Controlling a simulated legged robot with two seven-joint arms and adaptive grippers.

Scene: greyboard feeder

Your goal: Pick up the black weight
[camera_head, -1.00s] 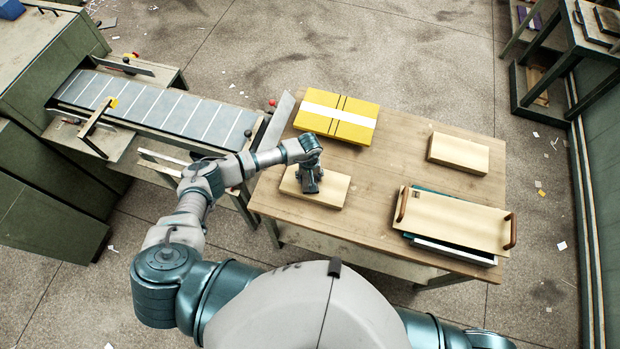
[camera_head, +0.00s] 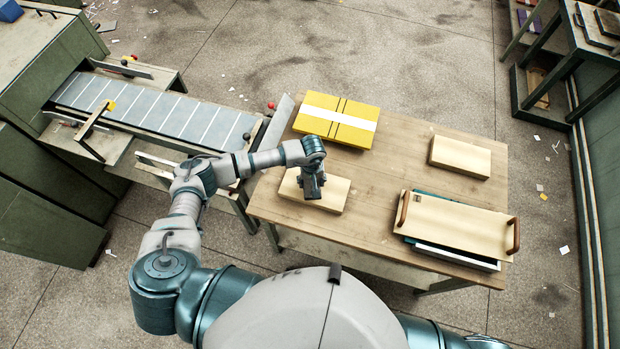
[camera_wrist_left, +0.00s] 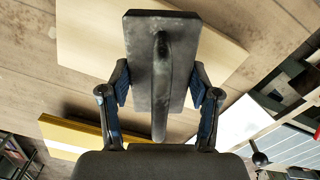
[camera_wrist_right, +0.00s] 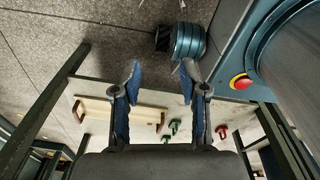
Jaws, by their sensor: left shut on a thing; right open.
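The black weight (camera_wrist_left: 160,60) is a dark block with a bar handle along it, seen close up in the left wrist view. In the head view the weight (camera_head: 312,188) shows small and dark below my left gripper (camera_head: 313,172), over a pale board stack (camera_head: 333,199) at the table's left side. It looks slightly above the stack, but the gap is hard to judge. My right gripper (camera_wrist_right: 161,80) is open and empty in the right wrist view.
A yellow stack with a white band (camera_head: 337,119) lies at the back of the wooden table (camera_head: 385,170). Another pale stack (camera_head: 460,157) and a handled board (camera_head: 457,222) lie to the right. A conveyor (camera_head: 160,108) stands left. The table's middle is clear.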

